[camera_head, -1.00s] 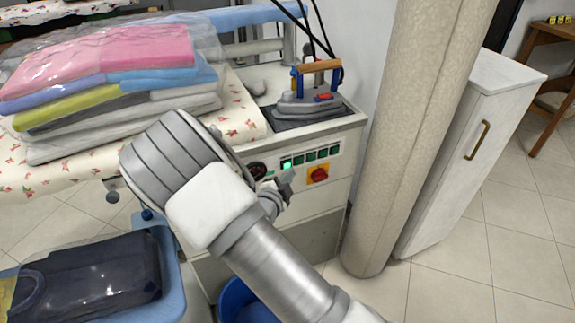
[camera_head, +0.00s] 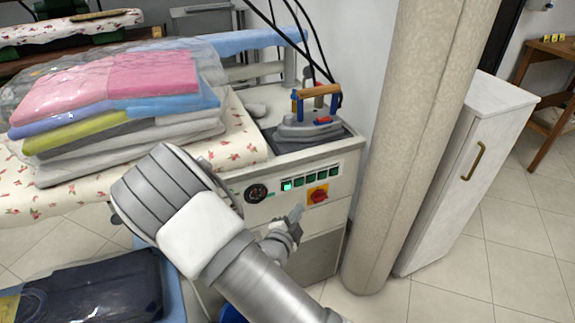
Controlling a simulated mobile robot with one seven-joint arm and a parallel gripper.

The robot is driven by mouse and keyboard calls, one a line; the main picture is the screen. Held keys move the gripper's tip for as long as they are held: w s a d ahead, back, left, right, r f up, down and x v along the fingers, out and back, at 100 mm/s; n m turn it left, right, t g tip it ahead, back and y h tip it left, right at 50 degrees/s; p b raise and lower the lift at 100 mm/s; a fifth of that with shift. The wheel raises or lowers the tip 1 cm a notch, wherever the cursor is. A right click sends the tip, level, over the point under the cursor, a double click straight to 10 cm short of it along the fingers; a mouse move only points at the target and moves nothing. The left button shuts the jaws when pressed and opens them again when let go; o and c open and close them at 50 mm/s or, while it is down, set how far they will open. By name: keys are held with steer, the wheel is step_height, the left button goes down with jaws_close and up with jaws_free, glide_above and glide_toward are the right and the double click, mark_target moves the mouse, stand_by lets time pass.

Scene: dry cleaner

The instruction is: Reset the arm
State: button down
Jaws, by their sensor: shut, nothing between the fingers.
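My arm reaches up from the bottom of the head view, in front of the ironing station. My gripper (camera_head: 295,218) shows at the arm's far side, small and partly hidden behind my own wrist links. It is shut and empty, in front of the lower panel of the station (camera_head: 318,238) and below its red and yellow switch (camera_head: 317,194). I cannot tell how far it is from the panel.
Bagged folded clothes (camera_head: 120,95) lie on the flowered ironing board (camera_head: 243,135). An iron (camera_head: 312,122) stands on the station. A beige column (camera_head: 415,130) and white cabinet (camera_head: 470,170) stand right. Dark bagged clothing (camera_head: 95,292) lies lower left. Floor at right is clear.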

steer(key=s+d+r+m+g+h, duration=0.25)
steer(key=d+r+m, duration=0.35)
steer(key=m, duration=0.4)
steer(key=s+d+r+m+g+h, duration=0.25)
steer(key=d+r+m+g, duration=0.2)
steer(key=d+m, duration=0.35)
steer(key=s+d+r+m+g+y, duration=0.2)
steer(key=s+r+m+g, duration=0.15)
steer(key=s+m, duration=0.4)
steer(key=s+d+r+m+g+y, duration=0.15)
steer(key=s+r+m, duration=0.25)
steer(key=m, duration=0.7)
steer(key=s+a+r+m+t+y, duration=0.25)
steer(key=s+r+m+y, duration=0.2)
steer(key=m, duration=0.55)
steer(key=s+a+r+m+t+y, duration=0.1)
steer(key=s+a+r+m+y, duration=0.3)
steer(key=m, duration=0.5)
step_height(320, 180, up, 17)
steer(key=h+p, duration=0.1)
steer(key=p, duration=1.5)
steer(key=shift+s+p, duration=0.4)
steer(key=shift+s, duration=0.05)
steer(key=shift+m, duration=0.25)
